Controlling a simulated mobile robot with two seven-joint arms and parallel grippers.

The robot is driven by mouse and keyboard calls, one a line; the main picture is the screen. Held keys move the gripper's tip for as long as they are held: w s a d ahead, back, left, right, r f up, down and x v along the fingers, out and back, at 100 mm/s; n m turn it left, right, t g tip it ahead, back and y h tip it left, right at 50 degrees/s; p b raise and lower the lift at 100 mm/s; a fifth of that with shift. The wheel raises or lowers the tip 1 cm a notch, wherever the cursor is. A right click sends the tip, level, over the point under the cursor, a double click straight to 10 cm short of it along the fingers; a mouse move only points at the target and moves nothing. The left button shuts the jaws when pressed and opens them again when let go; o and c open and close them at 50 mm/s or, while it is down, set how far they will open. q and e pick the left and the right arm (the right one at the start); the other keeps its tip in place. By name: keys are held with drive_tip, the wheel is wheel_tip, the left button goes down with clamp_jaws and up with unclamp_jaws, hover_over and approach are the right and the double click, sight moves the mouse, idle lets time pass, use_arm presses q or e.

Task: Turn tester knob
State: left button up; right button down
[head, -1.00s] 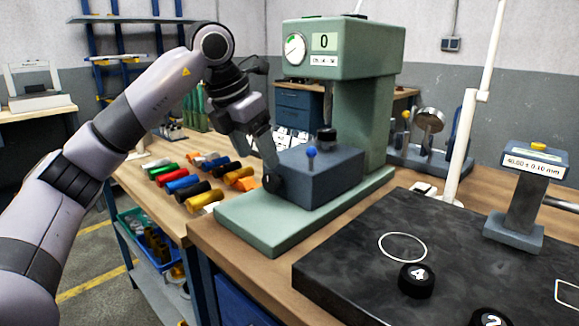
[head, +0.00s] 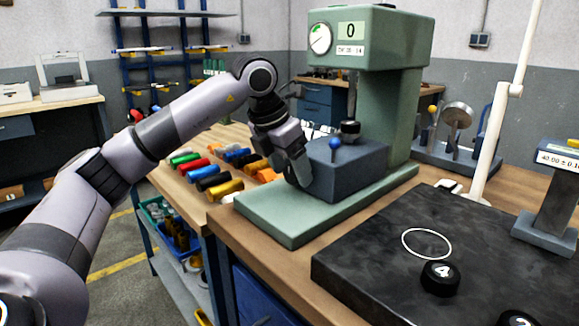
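The green tester (head: 385,110) stands on the bench with a round dial and a display reading 0. A blue-grey block (head: 350,172) sits on its base, with a blue ball-tipped lever (head: 335,146) and a short black cylinder (head: 350,130) on top. My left gripper (head: 300,174) is at the block's left front face, fingers pointing down. Its fingers cover the place of the dark round side knob, which is mostly hidden. I cannot tell whether the fingers are closed on it. My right gripper is not in view.
Several coloured cylinders (head: 207,171) lie on the bench left of the tester. A dark plate (head: 400,270) with a black puck marked 4 (head: 440,278) is at the front right. A white post (head: 492,140) and a gauge stand (head: 553,205) rise on the right.

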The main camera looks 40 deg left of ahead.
use_arm(q)
drive_tip(key=c, duration=1)
drive_tip(key=shift+o, duration=0.2)
